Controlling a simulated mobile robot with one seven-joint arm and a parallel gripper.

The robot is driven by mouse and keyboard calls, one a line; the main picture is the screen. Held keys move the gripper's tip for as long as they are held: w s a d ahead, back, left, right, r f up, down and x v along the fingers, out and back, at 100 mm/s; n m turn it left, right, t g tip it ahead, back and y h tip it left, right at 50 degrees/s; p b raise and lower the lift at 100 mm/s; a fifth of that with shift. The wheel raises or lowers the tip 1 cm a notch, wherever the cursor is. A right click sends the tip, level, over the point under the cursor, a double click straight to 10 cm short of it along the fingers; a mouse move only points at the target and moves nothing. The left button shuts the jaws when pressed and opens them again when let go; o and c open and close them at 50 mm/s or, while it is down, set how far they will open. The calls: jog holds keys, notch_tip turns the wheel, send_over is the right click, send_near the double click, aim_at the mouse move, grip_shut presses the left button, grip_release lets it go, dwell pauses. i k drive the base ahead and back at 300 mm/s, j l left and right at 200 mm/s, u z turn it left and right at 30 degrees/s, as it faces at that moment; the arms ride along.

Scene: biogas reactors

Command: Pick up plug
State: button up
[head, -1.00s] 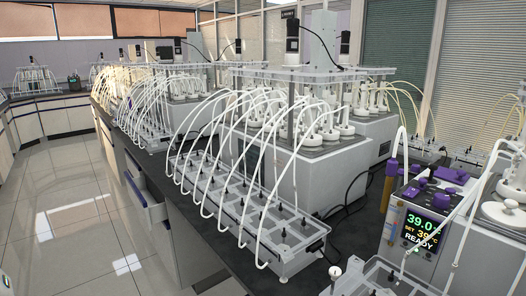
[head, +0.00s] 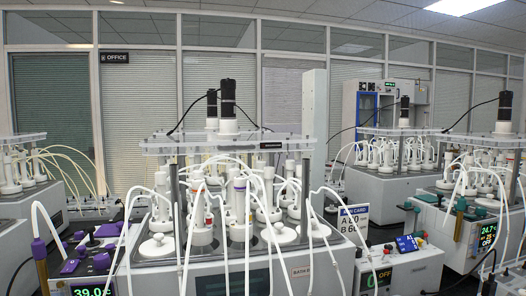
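My gripper is in neither frame. No loose plug can be made out for certain. Straight ahead stands a reactor bath (head: 235,252) holding several bottles with white caps and white tubes. One white stopper-like cap (head: 157,246) sits at the bath's front left, and another (head: 316,230) at its front right. I cannot tell whether either is the plug. A black cable (head: 462,284) shows at the lower right, and its end is hard to make out.
A purple-topped control unit (head: 92,262) with a 39.0 display stands at the left. A white unit (head: 402,268) with a small blue screen stands at the right, beside a sign (head: 354,222). More reactor baths stand on both sides. Arching tubes crowd the space in front.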

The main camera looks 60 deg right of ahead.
aim_at(281, 235)
jog(key=z, duration=0.4)
jog(key=k+j+z, duration=0.1)
jog(key=z, duration=0.25)
jog(key=k+z, duration=0.1)
jog(key=z, duration=0.65)
jog(key=k, duration=0.05)
